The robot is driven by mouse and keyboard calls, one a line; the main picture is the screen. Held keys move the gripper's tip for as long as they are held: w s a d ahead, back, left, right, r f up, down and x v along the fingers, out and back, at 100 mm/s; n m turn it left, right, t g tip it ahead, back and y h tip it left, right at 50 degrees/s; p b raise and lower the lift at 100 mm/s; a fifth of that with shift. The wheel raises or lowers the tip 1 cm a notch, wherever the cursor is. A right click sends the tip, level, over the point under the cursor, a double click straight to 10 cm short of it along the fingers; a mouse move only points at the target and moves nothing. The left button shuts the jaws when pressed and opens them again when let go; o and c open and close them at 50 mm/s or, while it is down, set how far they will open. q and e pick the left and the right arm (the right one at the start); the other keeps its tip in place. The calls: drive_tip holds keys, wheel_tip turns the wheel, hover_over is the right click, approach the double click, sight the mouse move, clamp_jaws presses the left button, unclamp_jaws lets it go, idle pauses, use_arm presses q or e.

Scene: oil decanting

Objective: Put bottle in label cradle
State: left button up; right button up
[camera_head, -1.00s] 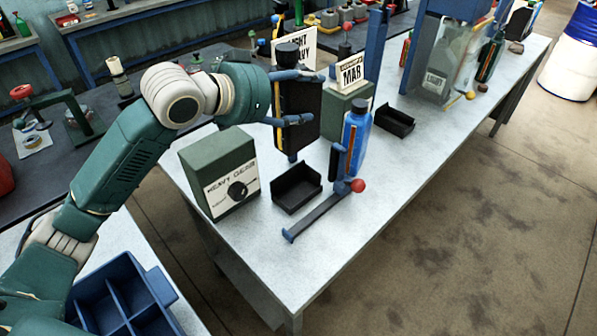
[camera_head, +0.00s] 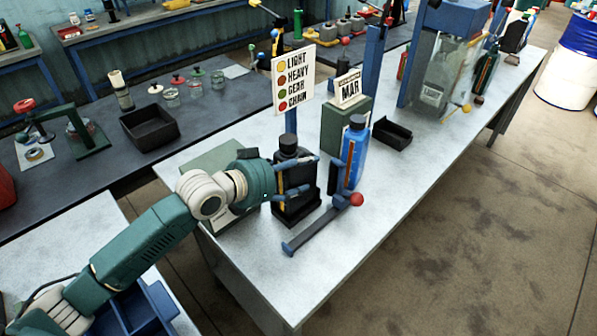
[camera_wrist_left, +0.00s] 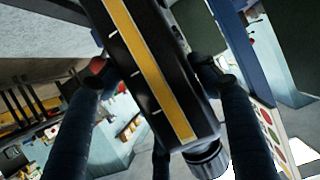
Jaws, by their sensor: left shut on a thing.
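My left gripper (camera_head: 298,175) is shut on a black bottle (camera_head: 290,167) with a black cap and holds it upright. The bottle's base is at the small black open tray (camera_head: 301,213), which looks like the cradle; whether it rests on the tray floor is hidden. In the left wrist view, the bottle (camera_wrist_left: 155,65) shows a yellow stripe and lies between my two fingers. A blue bottle (camera_head: 354,158) stands just right of my gripper, behind a blue bar with a red ball (camera_head: 356,199). My right gripper is not in view.
A green box (camera_head: 213,165) is partly hidden behind my left arm. A colour-list sign (camera_head: 293,80), a green box with a MAR sign (camera_head: 348,87) and another black tray (camera_head: 391,132) stand farther back. The bench front (camera_head: 285,270) is clear.

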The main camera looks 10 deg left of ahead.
use_arm(q)
drive_tip(key=shift+w+f, duration=0.1)
drive_tip(key=shift+f, duration=0.2)
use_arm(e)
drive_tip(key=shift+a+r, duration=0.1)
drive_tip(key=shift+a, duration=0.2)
use_arm(q)
drive_tip(key=o, duration=1.9)
drive_tip(key=shift+f, duration=0.3)
drive_tip(key=shift+o, duration=0.2)
drive_tip(key=shift+s, duration=0.2)
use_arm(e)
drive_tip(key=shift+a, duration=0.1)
use_arm(q)
drive_tip(key=b+v, duration=0.2)
drive_tip(key=v, duration=0.8)
drive_tip(key=shift+s+a, duration=0.2)
drive_tip(key=shift+a, duration=0.05)
drive_tip(key=shift+s+a+r, duration=0.25)
drive_tip(key=shift+s+r, duration=0.2)
drive_tip(key=shift+s, duration=0.1)
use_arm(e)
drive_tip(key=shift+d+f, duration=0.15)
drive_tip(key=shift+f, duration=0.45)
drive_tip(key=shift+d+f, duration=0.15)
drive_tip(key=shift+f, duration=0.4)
